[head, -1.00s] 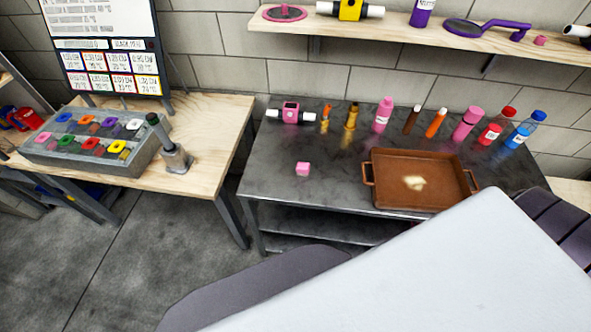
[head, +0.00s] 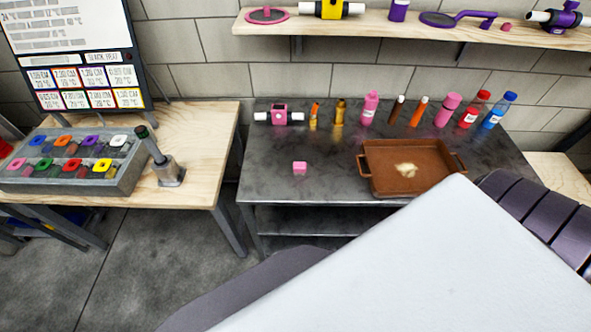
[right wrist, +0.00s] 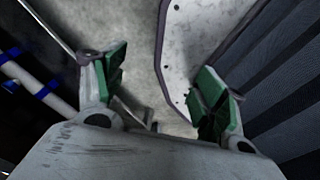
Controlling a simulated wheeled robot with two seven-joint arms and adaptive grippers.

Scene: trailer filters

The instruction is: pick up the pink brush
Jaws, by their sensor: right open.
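I cannot make out a clear pink brush. Pink things in the head view are a small pink block (head: 300,168) on the dark metal table, a pink bottle (head: 369,109) and a pink cylinder (head: 447,110) at the table's back, a pink-and-white device (head: 279,117) and a round pink disc (head: 267,15) on the wall shelf. None is in the right wrist view. My right gripper (right wrist: 165,80) shows there with its green-padded fingers apart and nothing between them. My left gripper is not in view.
A brown tray (head: 380,185) with a pale lump stands on the metal table (head: 260,190), right of the block. A wooden table (head: 215,150) at left holds a grey box (head: 125,180) of coloured pieces. Grey floor (head: 150,260) lies in front.

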